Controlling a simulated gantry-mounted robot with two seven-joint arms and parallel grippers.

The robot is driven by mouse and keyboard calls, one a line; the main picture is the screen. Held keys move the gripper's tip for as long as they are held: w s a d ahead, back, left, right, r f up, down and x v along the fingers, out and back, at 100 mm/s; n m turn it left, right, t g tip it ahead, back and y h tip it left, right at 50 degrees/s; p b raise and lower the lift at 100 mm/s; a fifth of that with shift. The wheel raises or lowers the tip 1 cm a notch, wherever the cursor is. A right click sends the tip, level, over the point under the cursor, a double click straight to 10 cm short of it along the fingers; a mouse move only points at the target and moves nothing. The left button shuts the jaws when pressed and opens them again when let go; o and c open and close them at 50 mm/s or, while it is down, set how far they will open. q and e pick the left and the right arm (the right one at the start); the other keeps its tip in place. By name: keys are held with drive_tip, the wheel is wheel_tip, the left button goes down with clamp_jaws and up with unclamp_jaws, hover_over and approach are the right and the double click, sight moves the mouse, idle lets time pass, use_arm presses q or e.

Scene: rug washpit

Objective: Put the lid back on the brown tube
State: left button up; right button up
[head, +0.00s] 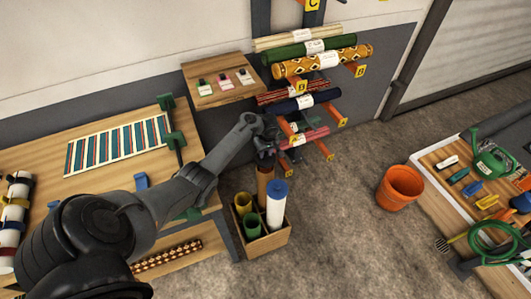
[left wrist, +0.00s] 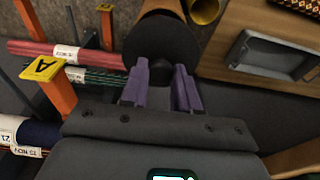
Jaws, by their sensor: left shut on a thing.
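The brown tube (head: 264,186) stands upright in a wooden crate (head: 266,243) on the floor. My left gripper (head: 266,151) is above its top. In the left wrist view my left gripper's purple fingers (left wrist: 161,85) are shut on the small dark knob of a round dark lid (left wrist: 158,42). The brown tube (left wrist: 164,6) shows just beyond the lid, roughly in line with it. I cannot tell whether the lid touches the tube's rim or sits on it. The gripper hides much of the lid in the head view. My right gripper is not in view.
A wall rack with rolled rugs (head: 318,67) and orange brackets is close beside the gripper. An orange bucket (head: 400,187) stands to the right on open floor.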

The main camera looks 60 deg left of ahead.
sight(266, 158)
use_arm(q)
drive_tip(key=shift+f+b, duration=1.45)
drive_tip(key=shift+b, duration=0.15)
drive_tip(key=shift+f+b, duration=0.3)
drive_tip(key=shift+f, duration=0.6)
drive_tip(key=shift+p, duration=0.5)
drive_tip(key=shift+p, duration=0.35)
idle(0.4)
drive_tip(key=shift+f+p, duration=0.1)
drive_tip(key=shift+p, duration=0.25)
idle(0.4)
drive_tip(key=shift+p, duration=0.35)
idle(0.3)
